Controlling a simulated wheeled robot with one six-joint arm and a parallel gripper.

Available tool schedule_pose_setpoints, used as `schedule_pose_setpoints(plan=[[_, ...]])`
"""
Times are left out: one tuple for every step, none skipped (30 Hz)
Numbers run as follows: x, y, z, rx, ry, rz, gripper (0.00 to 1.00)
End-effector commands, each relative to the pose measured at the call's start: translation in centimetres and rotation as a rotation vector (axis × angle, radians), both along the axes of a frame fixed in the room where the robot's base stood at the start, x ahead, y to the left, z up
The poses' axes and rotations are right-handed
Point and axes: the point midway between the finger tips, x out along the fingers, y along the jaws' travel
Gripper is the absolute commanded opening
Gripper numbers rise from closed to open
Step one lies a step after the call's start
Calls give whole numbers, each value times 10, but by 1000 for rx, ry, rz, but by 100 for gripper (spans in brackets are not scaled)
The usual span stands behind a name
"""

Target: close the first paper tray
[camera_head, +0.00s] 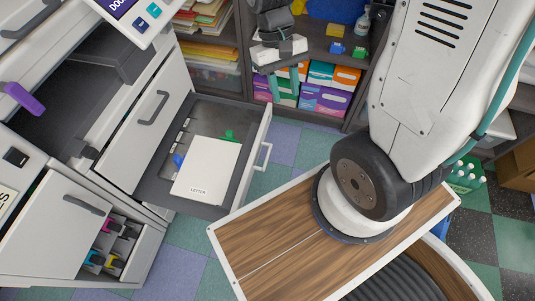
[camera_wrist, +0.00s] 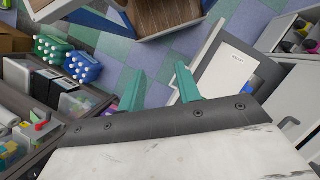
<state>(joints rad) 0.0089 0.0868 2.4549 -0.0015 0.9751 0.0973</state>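The paper tray (camera_head: 258,140) is pulled out of the copier (camera_head: 150,100) in the head view, with its white front and pale handle (camera_head: 264,156) facing right. A stack of white paper marked LETTER (camera_head: 207,170) lies in it, beside small green and blue guides. My gripper (camera_head: 284,88) is beyond the tray's far end, in front of the shelves, with its teal fingers apart and nothing between them. In the wrist view my gripper (camera_wrist: 160,88) is open, and the tray's paper (camera_wrist: 228,68) shows to the right of the fingers, not touching them.
Shelves (camera_head: 335,60) with boxes and folders stand at the back. A copier door (camera_head: 55,225) at lower left stands open by coloured cartridges. A wood-topped surface (camera_head: 265,255) lies near the tray's right side. Checkered floor (camera_head: 290,150) is clear between tray and shelves.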

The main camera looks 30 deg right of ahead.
Motion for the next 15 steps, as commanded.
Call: schedule_pose_setpoints(plan=[[5,0,-21,-6,25,-16,34],[8,0,-32,-10,32,-26,34],[12,-1,-47,-16,39,-42,34],[15,-1,-59,-20,44,-52,34],[17,-1,-70,-25,49,-64,34],[20,-1,-87,-32,55,-80,34],[22,-1,-99,-37,59,-93,34],[23,-1,-111,-42,62,-106,34],[25,-1,-129,-50,64,-123,34],[26,-2,-141,-55,65,-137,34],[27,-2,-155,-61,65,-151,34],[27,-2,-173,-70,65,-170,34],[27,-2,-186,-76,63,-186,34],[27,-2,-199,-82,61,-201,34],[26,-2,-218,-90,56,-223,34]])
